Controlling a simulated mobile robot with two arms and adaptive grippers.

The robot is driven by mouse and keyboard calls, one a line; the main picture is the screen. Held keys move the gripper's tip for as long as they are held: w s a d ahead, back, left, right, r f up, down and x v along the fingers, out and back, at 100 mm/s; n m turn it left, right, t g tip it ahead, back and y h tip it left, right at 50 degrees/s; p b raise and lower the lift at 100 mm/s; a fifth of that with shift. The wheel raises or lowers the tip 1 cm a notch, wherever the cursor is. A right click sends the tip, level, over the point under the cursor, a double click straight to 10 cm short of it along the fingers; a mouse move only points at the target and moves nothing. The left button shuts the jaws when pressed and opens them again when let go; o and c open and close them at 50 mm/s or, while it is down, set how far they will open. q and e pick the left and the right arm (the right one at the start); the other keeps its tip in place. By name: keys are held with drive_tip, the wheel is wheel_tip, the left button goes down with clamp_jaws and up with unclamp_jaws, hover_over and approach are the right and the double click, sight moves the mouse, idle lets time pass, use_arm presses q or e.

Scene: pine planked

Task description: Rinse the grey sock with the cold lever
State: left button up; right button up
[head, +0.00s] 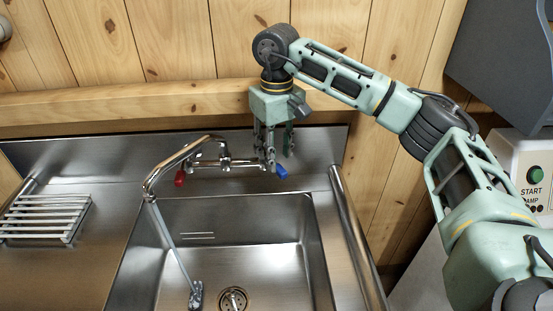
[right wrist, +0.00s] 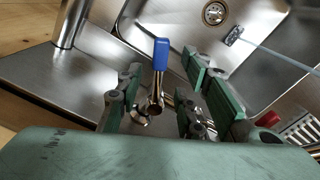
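The grey sock (head: 196,295) lies small and dark on the basin floor, left of the drain; it also shows in the right wrist view (right wrist: 234,36). A thin stream of water (head: 174,245) runs from the spout (head: 160,175) down onto it. The blue cold lever (head: 281,171) is at the right end of the tap. My right gripper (head: 273,153) points down over that end. In the right wrist view its fingers are apart, with the blue lever (right wrist: 161,53) showing between them; contact is not clear. My left gripper is out of view.
A red lever (head: 180,178) is at the tap's left end. A metal rack (head: 45,218) lies on the left drainboard. A steel rail (head: 350,225) runs along the sink's right side. A box with a green start button (head: 535,175) stands at right.

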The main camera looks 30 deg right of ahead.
wheel_tip(320, 180, up, 9)
drive_tip(key=shift+f, duration=0.1)
idle(2.7)
